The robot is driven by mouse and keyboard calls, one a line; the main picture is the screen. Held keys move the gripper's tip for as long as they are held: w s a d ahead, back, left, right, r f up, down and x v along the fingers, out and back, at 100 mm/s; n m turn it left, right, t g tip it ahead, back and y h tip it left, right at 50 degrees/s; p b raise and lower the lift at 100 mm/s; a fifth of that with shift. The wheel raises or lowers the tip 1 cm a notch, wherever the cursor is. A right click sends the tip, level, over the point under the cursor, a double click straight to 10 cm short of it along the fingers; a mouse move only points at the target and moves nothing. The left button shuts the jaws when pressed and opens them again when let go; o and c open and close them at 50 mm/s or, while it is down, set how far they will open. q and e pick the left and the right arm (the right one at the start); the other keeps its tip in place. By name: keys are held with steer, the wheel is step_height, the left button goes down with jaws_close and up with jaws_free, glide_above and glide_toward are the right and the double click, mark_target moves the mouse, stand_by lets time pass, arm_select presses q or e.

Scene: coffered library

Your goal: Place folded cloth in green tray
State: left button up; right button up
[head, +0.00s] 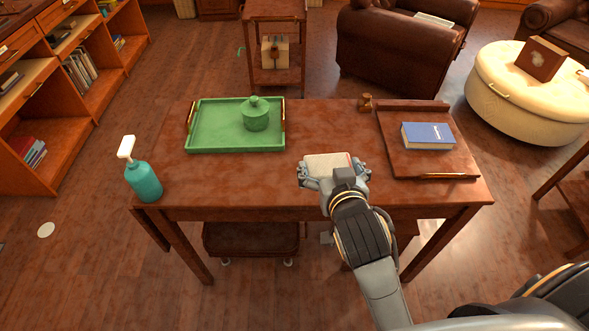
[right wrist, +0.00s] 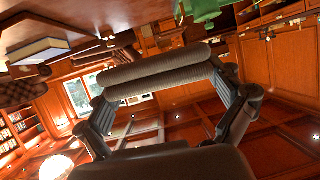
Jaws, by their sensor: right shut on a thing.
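The folded cloth (head: 326,162) is a pale beige pad in the head view, near the front of the table. My right gripper (head: 333,172) is shut on it, with a finger at each side. In the right wrist view the cloth (right wrist: 155,75) shows as greyish ribbed layers across the space between the fingers. I cannot tell its exact height over the table. The green tray (head: 200,148) lies at the table's back left, to the left of the cloth, with brown handles at its ends. A green lidded pot (head: 256,117) stands in its right half. My left gripper is not in view.
A teal spray bottle (head: 144,181) stands at the table's front left corner. A brown wooden tray (head: 395,164) with a blue book (head: 428,136) is on the right. A small brown object (head: 366,102) stands at the back edge. The table (head: 240,177) is bare before the green tray.

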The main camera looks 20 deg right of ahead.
mark_target(297, 169)
step_height(297, 169, down, 3)
steer(key=shift+s+a+f+m+h+b, duration=0.1)
steer(key=shift+m+h+b, duration=0.35)
steer(key=shift+h, duration=0.25)
steer(key=w+f, duration=0.3)
steer(key=w, duration=0.1)
steer(key=w+a+f, duration=0.1)
steer(key=w+f, duration=0.1)
steer(key=w, duration=0.2)
steer(key=w+a+f, duration=0.1)
steer(key=w+f, duration=0.2)
steer(key=w, duration=0.1)
steer(key=shift+w+f+b, duration=0.35)
steer(key=shift+w+b, duration=0.05)
steer(key=f, duration=0.1)
steer(key=w+f, duration=0.1)
steer(key=f, duration=0.1)
steer(key=shift+a, duration=0.15)
steer(key=shift+f, duration=0.4)
steer(key=shift+f, duration=0.15)
